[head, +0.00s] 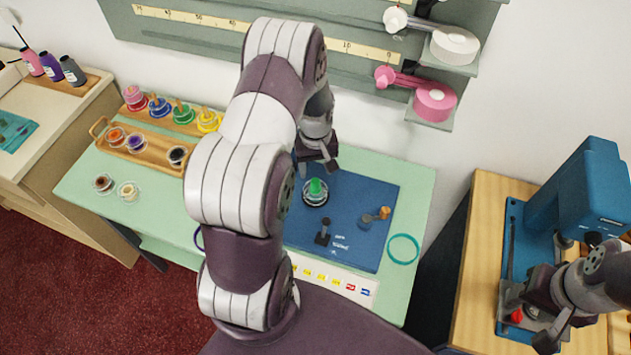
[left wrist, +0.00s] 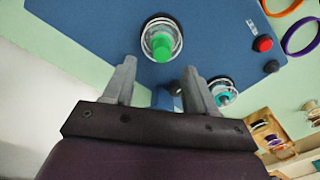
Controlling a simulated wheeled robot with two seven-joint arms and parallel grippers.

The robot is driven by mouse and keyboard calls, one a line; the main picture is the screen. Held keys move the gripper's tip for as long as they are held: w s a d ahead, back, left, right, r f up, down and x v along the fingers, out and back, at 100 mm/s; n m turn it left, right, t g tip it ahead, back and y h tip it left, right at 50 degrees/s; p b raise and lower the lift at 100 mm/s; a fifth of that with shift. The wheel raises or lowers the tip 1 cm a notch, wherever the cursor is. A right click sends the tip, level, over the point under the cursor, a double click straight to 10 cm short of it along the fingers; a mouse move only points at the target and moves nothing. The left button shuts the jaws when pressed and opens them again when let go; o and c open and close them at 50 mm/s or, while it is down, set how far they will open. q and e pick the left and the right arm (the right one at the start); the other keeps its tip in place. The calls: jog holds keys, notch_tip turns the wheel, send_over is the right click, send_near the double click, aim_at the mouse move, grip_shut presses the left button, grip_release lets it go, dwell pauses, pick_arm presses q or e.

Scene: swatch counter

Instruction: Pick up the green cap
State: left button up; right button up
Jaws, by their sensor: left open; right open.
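My right gripper (head: 550,325) is open, far to the right, low over the wooden table by the blue press. My left arm hides part of the mat.
A wooden tray (head: 147,152) and a row of coloured caps are at left. A teal-topped piece (left wrist: 224,93) is near my left gripper.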

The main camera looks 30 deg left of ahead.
aim_at(315, 180)
pick_arm(q)
jog(key=f, duration=0.1)
jog(key=f+p, duration=0.1)
jog(key=f, duration=0.1)
jog(key=f+p, duration=0.1)
jog(key=f, duration=0.1)
jog(key=shift+s+d, duration=0.15)
jog(key=shift+s, duration=0.15)
jog(key=shift+w+f, duration=0.1)
jog(key=shift+f, duration=0.4)
jog(key=shift+r, duration=0.1)
grip_shut()
